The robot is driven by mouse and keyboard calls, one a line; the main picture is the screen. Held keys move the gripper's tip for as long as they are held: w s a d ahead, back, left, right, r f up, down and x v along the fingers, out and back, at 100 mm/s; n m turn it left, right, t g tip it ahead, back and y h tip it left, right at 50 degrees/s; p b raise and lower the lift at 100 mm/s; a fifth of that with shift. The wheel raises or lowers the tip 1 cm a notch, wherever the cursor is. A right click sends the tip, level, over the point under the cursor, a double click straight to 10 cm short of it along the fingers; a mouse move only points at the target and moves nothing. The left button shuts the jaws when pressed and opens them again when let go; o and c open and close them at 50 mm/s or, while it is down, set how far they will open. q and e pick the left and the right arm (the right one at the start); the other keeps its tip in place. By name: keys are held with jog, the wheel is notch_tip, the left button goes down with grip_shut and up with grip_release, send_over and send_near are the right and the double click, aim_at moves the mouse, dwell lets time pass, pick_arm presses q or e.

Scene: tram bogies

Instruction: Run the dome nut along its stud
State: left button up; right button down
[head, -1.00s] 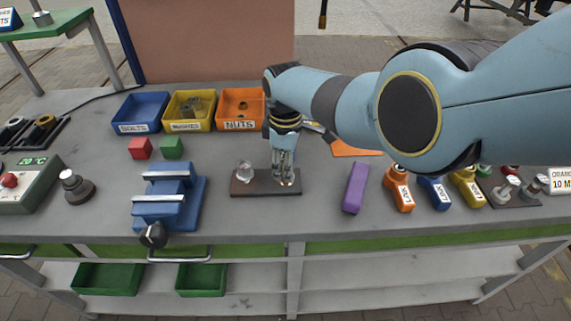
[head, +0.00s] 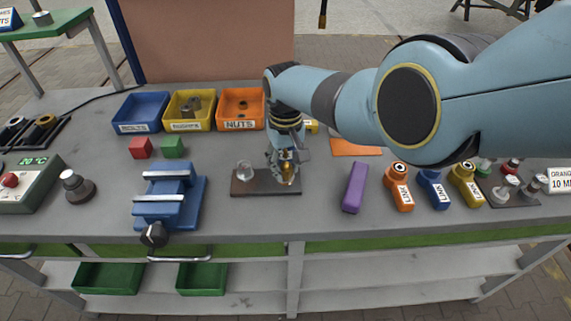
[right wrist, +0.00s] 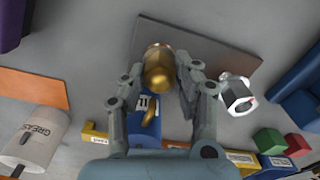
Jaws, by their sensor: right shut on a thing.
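The plate (head: 262,189) lies on the bench in the head view, and the nut (head: 287,169) shows there as a small gold patch. My right gripper (head: 287,171) points down over the plate's right end and is shut on the dome nut, with its fingers on either side. The stud is not clearly seen; the nut and fingers cover that spot. A silvery fitting (head: 245,170) stands on the plate's left part. My left gripper is not in view.
A blue vise (head: 168,202) stands left of the plate and a purple block (head: 355,187) right of it. Blue, yellow and orange (head: 241,108) bins are behind. Orange (head: 399,188), blue and yellow link parts stand farther right. The bench just in front of the plate is clear.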

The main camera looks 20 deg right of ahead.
jog(key=m, duration=0.4)
jog(key=shift+w+r+m, duration=0.25)
jog(key=shift+w+m, duration=0.05)
jog(key=shift+m, duration=0.1)
jog(key=m, duration=2.4)
jog(key=m+b, duration=0.1)
jog(key=m, duration=0.1)
jog(key=shift+f+m+b, duration=0.15)
jog(key=shift+m+b, duration=0.2)
jog(key=shift+m, duration=0.05)
jog(key=m+b, duration=0.2)
jog(key=shift+s+b, duration=0.15)
jog(key=shift+b, duration=0.25)
jog(key=shift+m, duration=0.3)
